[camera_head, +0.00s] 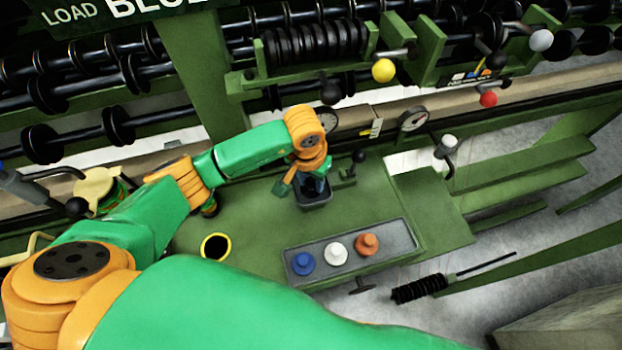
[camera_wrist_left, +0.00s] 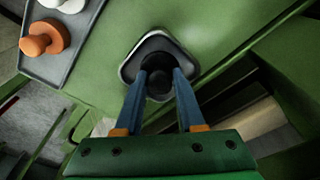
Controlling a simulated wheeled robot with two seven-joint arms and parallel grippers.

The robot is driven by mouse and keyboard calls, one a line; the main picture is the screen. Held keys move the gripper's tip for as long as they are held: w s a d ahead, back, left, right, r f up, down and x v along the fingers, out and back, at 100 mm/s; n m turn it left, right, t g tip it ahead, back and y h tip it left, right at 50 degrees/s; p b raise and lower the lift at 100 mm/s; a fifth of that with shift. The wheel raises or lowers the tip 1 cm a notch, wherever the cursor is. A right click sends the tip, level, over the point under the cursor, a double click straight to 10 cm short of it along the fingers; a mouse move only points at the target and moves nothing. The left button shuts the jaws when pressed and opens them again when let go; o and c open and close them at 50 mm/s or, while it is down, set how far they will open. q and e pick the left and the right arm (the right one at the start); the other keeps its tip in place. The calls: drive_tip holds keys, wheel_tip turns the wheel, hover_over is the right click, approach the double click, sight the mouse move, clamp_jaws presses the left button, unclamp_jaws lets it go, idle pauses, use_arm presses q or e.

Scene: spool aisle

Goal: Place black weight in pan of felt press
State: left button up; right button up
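The black weight (camera_wrist_left: 160,83) is a dark disc with a round knob. In the left wrist view it sits within the outline of the felt press pan (camera_wrist_left: 128,70), a grey, rounded tray. In the head view the pan (camera_head: 318,205) stands on the green bench, and the weight is mostly hidden by my gripper. My left gripper (camera_head: 312,185) points down over the pan. Its two blue fingers (camera_wrist_left: 161,88) lie on both sides of the knob and appear to touch it. Whether the weight rests on the pan floor is hard to tell. My right gripper is not in view.
A grey tray (camera_head: 381,263) holds a blue weight (camera_head: 303,263), a white weight (camera_head: 336,253) and an orange weight (camera_head: 367,244). A yellow-rimmed cup (camera_head: 215,247) stands left of it. A small black-knobbed lever (camera_head: 358,157) is close behind the pan. Dial gauges (camera_head: 413,120) are beyond.

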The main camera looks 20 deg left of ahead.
sight(310, 185)
use_arm(q)
drive_tip(key=shift+o, duration=1.2)
drive_tip(key=shift+r, duration=0.1)
drive_tip(key=shift+r+p, duration=0.3)
drive_tip(key=shift+p, duration=0.05)
drive_tip(key=r, duration=0.2)
drive_tip(key=r+b, duration=0.1)
drive_tip(key=r, duration=0.1)
drive_tip(key=s+r, duration=0.1)
drive_tip(key=r, duration=0.2)
drive_tip(key=shift+b, duration=0.3)
